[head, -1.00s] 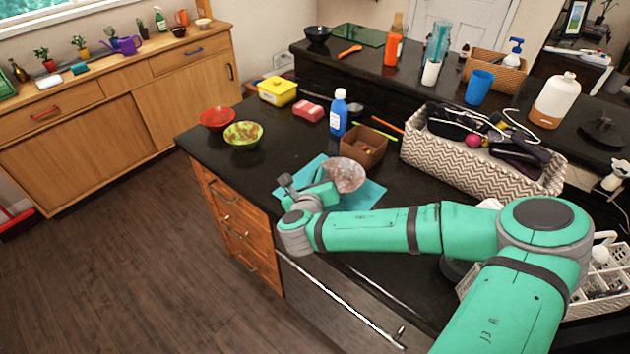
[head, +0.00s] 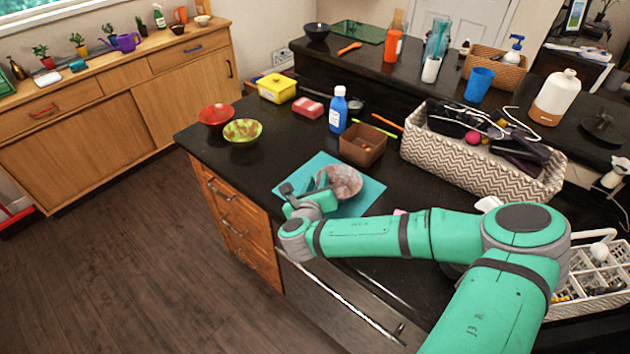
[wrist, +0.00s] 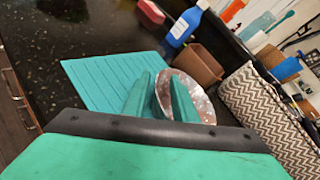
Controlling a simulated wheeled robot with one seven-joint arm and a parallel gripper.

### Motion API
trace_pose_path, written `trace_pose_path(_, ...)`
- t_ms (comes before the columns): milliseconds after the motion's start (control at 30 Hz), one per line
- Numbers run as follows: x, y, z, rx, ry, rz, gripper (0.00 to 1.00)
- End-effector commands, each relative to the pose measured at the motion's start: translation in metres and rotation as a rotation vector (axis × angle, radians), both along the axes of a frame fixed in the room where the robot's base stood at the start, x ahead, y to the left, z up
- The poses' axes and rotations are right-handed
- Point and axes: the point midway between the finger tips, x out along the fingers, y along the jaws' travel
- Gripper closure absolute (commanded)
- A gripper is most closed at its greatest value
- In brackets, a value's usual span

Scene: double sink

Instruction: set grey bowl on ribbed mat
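The grey bowl (head: 345,182) has a mottled grey-pink surface and sits nearly level over the ribbed mat (head: 368,199), apparently resting on it. The mat is flat, teal and grooved; it lies on the dark counter and also shows in the wrist view (wrist: 100,80). My gripper (head: 320,185) is low at the bowl's left side. In the wrist view, my gripper (wrist: 160,85) has its fingers apart on either side of the bowl's near wall, with the right finger inside the bowl (wrist: 195,95). A narrow gap shows between the fingers. The bowl's underside is hidden.
A brown box (head: 362,150) and a blue bottle (head: 338,112) stand behind the mat. A large patterned basket (head: 480,160) is to the right. A green bowl (head: 242,132) and a red bowl (head: 216,116) stand at the left. Bare counter lies left of the mat.

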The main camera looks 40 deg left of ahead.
Motion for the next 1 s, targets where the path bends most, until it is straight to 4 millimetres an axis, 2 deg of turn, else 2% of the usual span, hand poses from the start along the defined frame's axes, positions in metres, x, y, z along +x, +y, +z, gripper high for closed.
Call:
trace_pose_path(167,-0.001,0.001,0.004,0.000,-0.001,0.002,0.75)
trace_pose_path(267,-0.010,-0.003,0.007,0.001,0.001,0.004,0.75)
trace_pose_path(700,-0.082,-0.036,0.032,0.000,0.002,0.007,0.75)
trace_pose_path(833,-0.096,-0.042,0.038,0.000,0.001,0.007,0.75)
trace_pose_path(1000,-0.104,-0.047,0.041,0.000,0.001,0.007,0.75)
